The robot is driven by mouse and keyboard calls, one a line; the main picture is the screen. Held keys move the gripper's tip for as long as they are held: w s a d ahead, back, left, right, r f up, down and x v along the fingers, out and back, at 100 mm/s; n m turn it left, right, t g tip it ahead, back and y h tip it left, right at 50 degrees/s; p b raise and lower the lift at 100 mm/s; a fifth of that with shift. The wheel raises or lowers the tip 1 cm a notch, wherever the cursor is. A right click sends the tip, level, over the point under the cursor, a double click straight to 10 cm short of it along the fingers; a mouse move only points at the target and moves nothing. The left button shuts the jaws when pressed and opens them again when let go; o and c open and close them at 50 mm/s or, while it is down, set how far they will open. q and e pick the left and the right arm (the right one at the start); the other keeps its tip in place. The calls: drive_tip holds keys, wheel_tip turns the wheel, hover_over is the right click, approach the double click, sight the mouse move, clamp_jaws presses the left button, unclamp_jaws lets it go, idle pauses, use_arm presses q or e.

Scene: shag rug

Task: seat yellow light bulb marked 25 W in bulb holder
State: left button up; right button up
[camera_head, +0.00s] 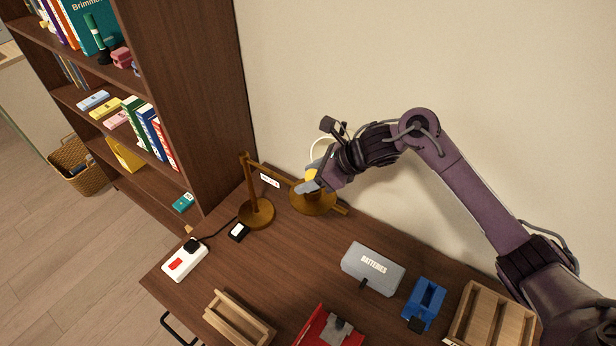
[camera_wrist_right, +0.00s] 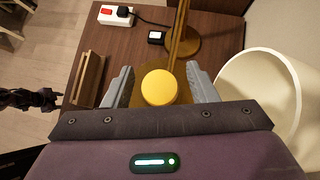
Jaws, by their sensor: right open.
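The yellow bulb (camera_head: 311,174) is at the brass lamp's right end, just above its round brass dish (camera_head: 300,201). In the right wrist view the bulb (camera_wrist_right: 160,87) shows as a round yellow top between my right gripper's fingers, with a gap on each side. My right gripper (camera_head: 308,186) is open around it. The bulb holder and the bulb's lower part are hidden, so I cannot tell how the bulb sits. No 25 W mark is readable. What looks like my left gripper (camera_wrist_right: 38,98) shows dark at the right wrist view's left edge; its jaws are unclear.
A white round shade or bin (camera_wrist_right: 262,95) stands close right of my right gripper. The lamp's base (camera_head: 257,214), a white power strip (camera_head: 184,261), a grey batteries box (camera_head: 373,269), a blue holder (camera_head: 424,303) and wooden racks (camera_head: 240,318) stand on the table. A bookshelf (camera_head: 200,100) rises at left.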

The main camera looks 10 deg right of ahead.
drive_tip(key=b+v, duration=0.3)
drive_tip(key=v, duration=0.8)
drive_tip(key=shift+s+d, duration=0.1)
drive_tip(key=shift+s, duration=0.05)
drive_tip(key=shift+f, duration=0.1)
